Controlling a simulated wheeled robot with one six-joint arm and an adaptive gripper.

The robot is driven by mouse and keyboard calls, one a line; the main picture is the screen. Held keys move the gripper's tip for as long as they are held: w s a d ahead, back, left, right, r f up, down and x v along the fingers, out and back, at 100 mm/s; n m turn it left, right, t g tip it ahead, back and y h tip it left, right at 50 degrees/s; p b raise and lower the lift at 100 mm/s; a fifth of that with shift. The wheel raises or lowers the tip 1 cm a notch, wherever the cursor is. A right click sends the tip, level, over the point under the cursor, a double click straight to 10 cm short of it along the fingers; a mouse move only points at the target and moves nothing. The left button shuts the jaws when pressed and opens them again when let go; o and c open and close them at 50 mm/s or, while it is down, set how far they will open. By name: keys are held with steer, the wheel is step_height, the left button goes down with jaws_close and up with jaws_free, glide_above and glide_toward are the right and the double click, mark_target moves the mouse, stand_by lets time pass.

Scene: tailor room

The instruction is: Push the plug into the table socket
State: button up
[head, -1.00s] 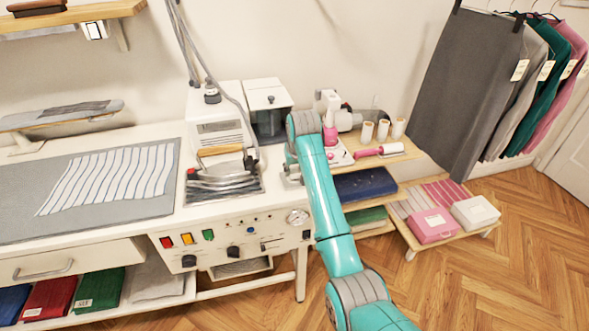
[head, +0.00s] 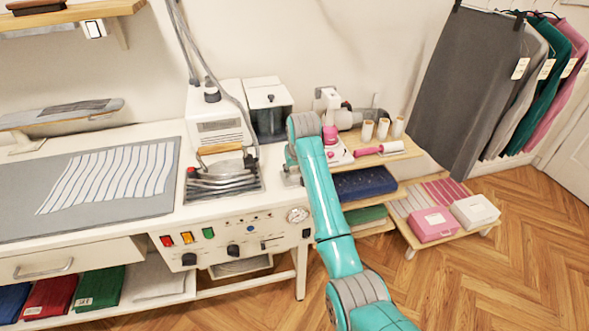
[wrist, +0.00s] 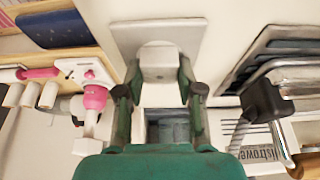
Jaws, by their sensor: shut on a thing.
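My gripper (wrist: 158,68) is shut on the plug (wrist: 160,58), a pale grey-white block between its two dark green fingers in the wrist view. The plug's far end is at the light grey plate of the table socket (wrist: 185,32), on the white table top. I cannot tell how deep the plug sits, as its own body covers the socket opening. In the head view my teal arm reaches over the right end of the table and hides most of the plug and gripper. A small part of the socket area (head: 291,172) shows left of the arm.
The iron (head: 222,172) rests on its stand left of my arm, before the white steam boiler (head: 218,122). A black-handled part (wrist: 265,98) is near the fingers in the wrist view. Right of the arm, a shelf holds a pink-and-white device (head: 334,142), a pink roller (head: 375,149) and thread spools.

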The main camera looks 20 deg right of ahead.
steer(key=o, duration=1.1)
steer(key=shift+f, duration=0.1)
steer(key=shift+o, duration=0.2)
steer(key=v, duration=1.2)
